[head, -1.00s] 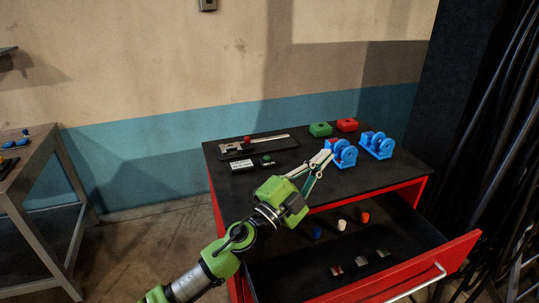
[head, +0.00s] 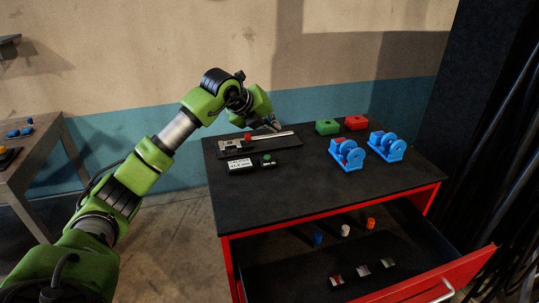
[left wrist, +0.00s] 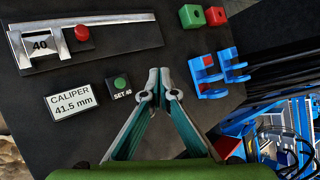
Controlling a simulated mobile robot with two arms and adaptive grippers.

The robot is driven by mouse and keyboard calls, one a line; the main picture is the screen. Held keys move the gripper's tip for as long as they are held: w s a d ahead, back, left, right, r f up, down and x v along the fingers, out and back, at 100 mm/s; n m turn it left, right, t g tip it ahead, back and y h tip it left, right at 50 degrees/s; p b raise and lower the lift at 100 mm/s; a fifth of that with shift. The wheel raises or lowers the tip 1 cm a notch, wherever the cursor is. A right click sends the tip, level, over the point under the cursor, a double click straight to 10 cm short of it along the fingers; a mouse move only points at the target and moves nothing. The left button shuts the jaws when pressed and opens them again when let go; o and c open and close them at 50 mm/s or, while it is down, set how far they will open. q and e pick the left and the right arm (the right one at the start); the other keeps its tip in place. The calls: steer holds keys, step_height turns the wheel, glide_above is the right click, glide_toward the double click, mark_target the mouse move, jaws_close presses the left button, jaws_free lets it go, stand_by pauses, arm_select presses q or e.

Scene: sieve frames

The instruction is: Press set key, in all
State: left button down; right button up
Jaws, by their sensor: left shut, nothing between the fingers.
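The set key is a small black block (left wrist: 121,98) marked "SET 40" with a round green button (left wrist: 120,83); the button also shows in the head view (head: 267,157). Beside it lies a white display (left wrist: 73,101) reading "CALIPER 41.5 mm", also in the head view (head: 240,165). A caliper (left wrist: 20,50) with a red button (left wrist: 82,33) and a "40" tag lies on a dark board behind them. My left gripper (left wrist: 159,76) is shut and empty, with its tips right of the set key in the wrist view. In the head view my left gripper (head: 274,124) is over the cabinet's back edge. My right gripper is not in view.
Two blue devices (head: 386,147) stand on the right of the black cabinet top (head: 310,190). Green (head: 327,127) and red (head: 356,122) blocks stand behind them. The open red drawer (head: 430,283) holds several small pieces. The front of the cabinet top is clear.

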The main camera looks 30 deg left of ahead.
arm_select(q)
steer(key=a, duration=0.1)
steer(key=a+y, duration=0.1)
steer(key=shift+s+a+r+n, duration=0.15)
steer(key=shift+a+r+n, duration=0.1)
steer(key=shift+a+n, duration=0.1)
steer(key=b, duration=0.5)
glide_above(266, 157)
step_height(266, 157, down, 8)
steer(key=shift+s+r, duration=0.15)
steer(key=shift+r, duration=0.05)
steer(key=shift+f+b, duration=0.5)
steer(key=shift+f, duration=0.15)
steer(key=shift+f, duration=0.1)
stand_by(0.5)
steer(key=shift+f+b, duration=0.25)
steer(key=shift+b, duration=0.15)
